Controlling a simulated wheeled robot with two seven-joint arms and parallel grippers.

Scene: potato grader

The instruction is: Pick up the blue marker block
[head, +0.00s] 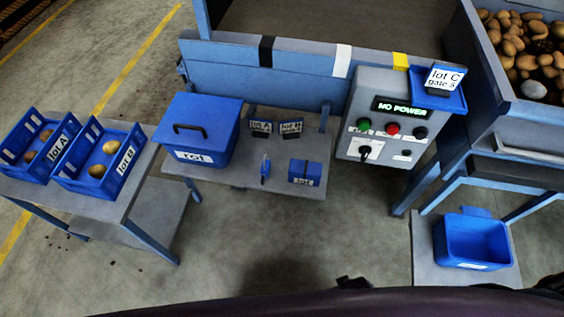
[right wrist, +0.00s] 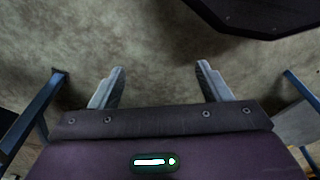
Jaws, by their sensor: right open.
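No block shows in that view. My left gripper is not in view.
A lidded blue bin (head: 212,118) and two small lot cards (head: 275,128) share the table. A control box (head: 383,115) reading "NO POWER" stands right of it. Blue crates (head: 75,175) are on a left table; an empty blue tray (head: 471,238) is at lower right.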

